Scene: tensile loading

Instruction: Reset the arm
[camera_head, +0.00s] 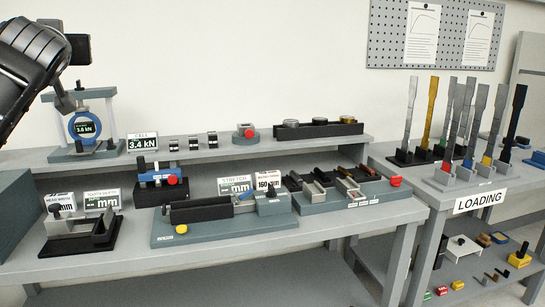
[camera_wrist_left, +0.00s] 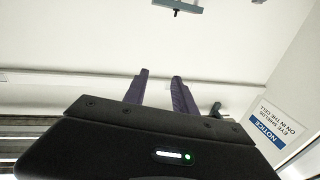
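A black part of my left arm (camera_head: 28,65) is raised at the upper left of the head view, in front of the wall and the left end of the bench. The fingers of my left gripper (camera_wrist_left: 159,75) show in the left wrist view. They are dark and stand apart with a gap between them. Nothing is between them, only pale wall or ceiling behind. I cannot make out the left fingertips in the head view. My right arm and gripper are in neither view.
A blue gauge frame (camera_head: 84,126) stands close to my left arm. The grey bench (camera_head: 330,228) carries fixtures and small displays. At right, the loading table (camera_head: 425,180) holds several upright specimens. A notice sign (camera_wrist_left: 277,127) appears upside down in the wrist view.

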